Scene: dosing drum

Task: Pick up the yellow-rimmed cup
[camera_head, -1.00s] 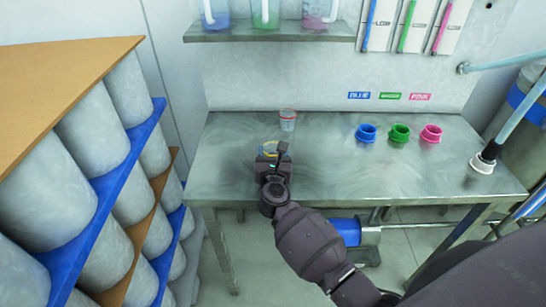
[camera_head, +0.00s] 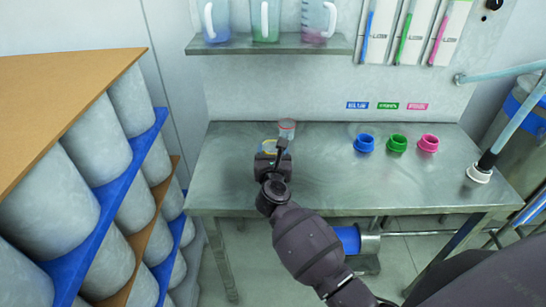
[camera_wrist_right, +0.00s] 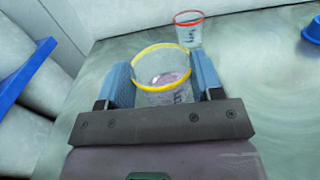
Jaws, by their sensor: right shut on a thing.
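The yellow-rimmed cup (camera_wrist_right: 163,83) is a clear cup with dark writing on its side and a pinkish tint inside. In the wrist view it stands between the two blue-grey fingers of my right gripper (camera_wrist_right: 165,88), which are shut on it from both sides. In the head view my right gripper (camera_head: 271,155) is over the left part of the table, and only part of the cup's yellow rim (camera_head: 269,146) shows beyond it. I cannot tell whether the cup touches the table. My left gripper is not in view.
A red-rimmed cup (camera_head: 287,129) stands just behind the held cup. Blue (camera_head: 364,144), green (camera_head: 397,144) and pink (camera_head: 428,144) collars stand on the metal table (camera_head: 330,180) to the right. Pitchers stand on a shelf (camera_head: 270,45) above. The table's middle is clear.

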